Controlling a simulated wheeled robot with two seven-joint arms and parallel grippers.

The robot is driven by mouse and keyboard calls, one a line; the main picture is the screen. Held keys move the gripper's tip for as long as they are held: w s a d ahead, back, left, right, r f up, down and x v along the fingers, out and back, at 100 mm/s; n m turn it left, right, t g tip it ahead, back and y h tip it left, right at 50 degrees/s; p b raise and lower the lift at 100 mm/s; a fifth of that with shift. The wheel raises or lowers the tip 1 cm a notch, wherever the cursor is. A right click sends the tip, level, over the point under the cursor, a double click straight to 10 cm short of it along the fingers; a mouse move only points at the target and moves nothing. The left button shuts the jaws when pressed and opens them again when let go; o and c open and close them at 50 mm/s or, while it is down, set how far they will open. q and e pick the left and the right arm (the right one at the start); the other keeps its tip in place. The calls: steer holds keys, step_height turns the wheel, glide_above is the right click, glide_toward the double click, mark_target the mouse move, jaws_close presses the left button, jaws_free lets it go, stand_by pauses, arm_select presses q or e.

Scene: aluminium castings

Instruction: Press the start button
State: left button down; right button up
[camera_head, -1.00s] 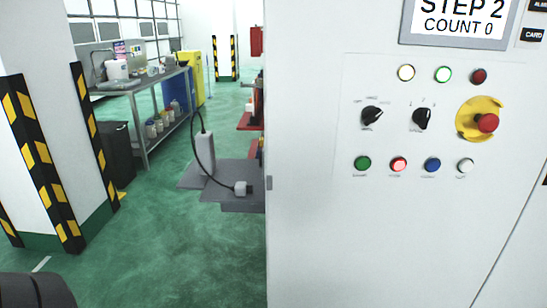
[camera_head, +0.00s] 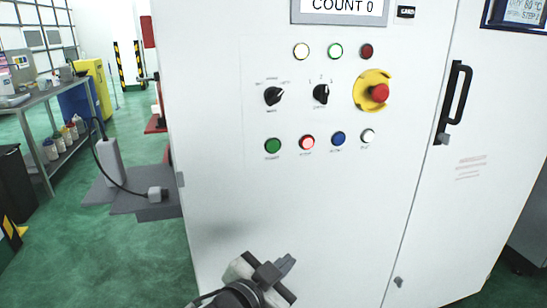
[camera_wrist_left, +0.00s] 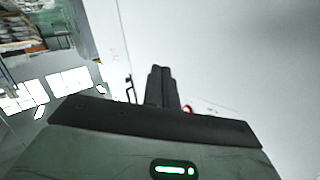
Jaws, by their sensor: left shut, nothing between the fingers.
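The control panel on the white cabinet (camera_head: 230,190) has a lower row of buttons: green (camera_head: 273,145), lit red (camera_head: 307,143), blue (camera_head: 338,139) and white (camera_head: 368,136). Their labels are too small to read, so I cannot tell which one is marked start. My left gripper (camera_head: 284,265) is low in front of the cabinet, below the button row and apart from the buttons. Its fingers (camera_wrist_left: 161,86) are together and empty in the left wrist view. My right gripper is not in view.
Above the row are indicator lamps, two black selector knobs (camera_head: 321,94) and a red emergency stop (camera_head: 379,93) on yellow. A black door handle (camera_head: 454,103) juts out at the right.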

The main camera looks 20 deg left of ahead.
mark_target(273, 146)
arm_select(q)
step_height(273, 146, up, 16)
steer(key=w+m+t+b, duration=0.2)
steer(key=t, duration=0.2)
steer(key=shift+w+a+r, duration=0.25)
steer(key=shift+w, duration=0.1)
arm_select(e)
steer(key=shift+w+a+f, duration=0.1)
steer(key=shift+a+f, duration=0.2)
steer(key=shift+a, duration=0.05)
arm_select(q)
steer(key=shift+w, duration=0.1)
steer(key=w+a, duration=0.1)
steer(key=w, duration=0.1)
steer(key=w+a, duration=0.4)
steer(key=w, duration=0.1)
steer(key=shift+w, duration=0.1)
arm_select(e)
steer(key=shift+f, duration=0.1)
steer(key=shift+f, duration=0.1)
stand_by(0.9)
